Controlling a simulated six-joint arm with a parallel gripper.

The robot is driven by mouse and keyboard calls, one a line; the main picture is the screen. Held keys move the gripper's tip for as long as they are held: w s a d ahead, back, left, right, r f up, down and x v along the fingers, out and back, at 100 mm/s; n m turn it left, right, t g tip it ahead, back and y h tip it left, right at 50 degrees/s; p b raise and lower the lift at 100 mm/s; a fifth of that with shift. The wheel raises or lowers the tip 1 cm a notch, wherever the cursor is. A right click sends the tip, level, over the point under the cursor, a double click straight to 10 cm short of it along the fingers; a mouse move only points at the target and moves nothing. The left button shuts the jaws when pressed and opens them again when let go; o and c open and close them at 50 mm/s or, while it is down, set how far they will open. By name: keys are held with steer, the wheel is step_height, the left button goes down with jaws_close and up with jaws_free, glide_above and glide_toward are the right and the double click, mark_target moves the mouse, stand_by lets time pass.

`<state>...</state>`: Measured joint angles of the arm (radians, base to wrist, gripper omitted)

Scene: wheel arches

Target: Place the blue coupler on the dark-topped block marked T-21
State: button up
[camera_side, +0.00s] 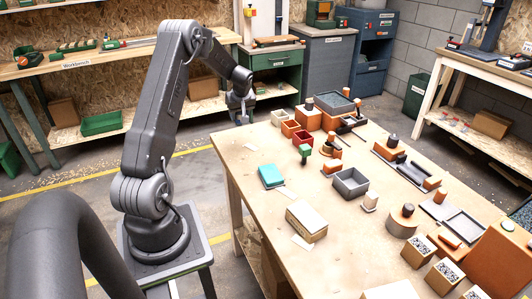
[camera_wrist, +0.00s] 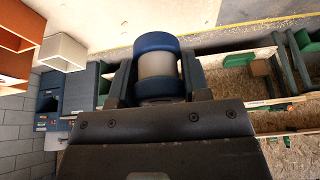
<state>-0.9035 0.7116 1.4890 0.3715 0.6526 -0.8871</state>
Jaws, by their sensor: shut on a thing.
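My gripper (camera_side: 241,104) hangs in the air off the far left corner of the table in the side view. In the wrist view it is shut on the blue coupler (camera_wrist: 158,42), a short cylinder with blue ends and a pale grey middle, one jaw on each side of it. The coupler is too small to make out clearly in the side view. Several orange and dark blocks stand on the table, but no T-21 marking is readable, so I cannot tell which block is the marked one.
The wooden table (camera_side: 250,165) carries a teal box (camera_side: 271,176), a dark grey open bin (camera_side: 350,182), a cardboard box (camera_side: 306,220) and small open bins (camera_side: 284,117) at the far edge. The table's left side has free room. An orange panel (camera_side: 497,262) stands at the near right.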

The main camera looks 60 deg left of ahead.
steer(key=w+d+r, duration=0.2)
steer(key=w+d, duration=0.1)
steer(key=d, duration=0.8)
steer(key=s+d+r, duration=0.2)
steer(key=d+r, duration=0.1)
steer(key=d, duration=1.3)
glide_above(303, 210)
steer(key=d, duration=0.1)
steer(key=shift+n, duration=0.3)
step_height(303, 210, down, 6)
steer(key=shift+s+f, duration=0.1)
steer(key=shift+d+f, duration=0.1)
steer(key=shift+d, duration=0.1)
steer(key=shift+f, duration=2)
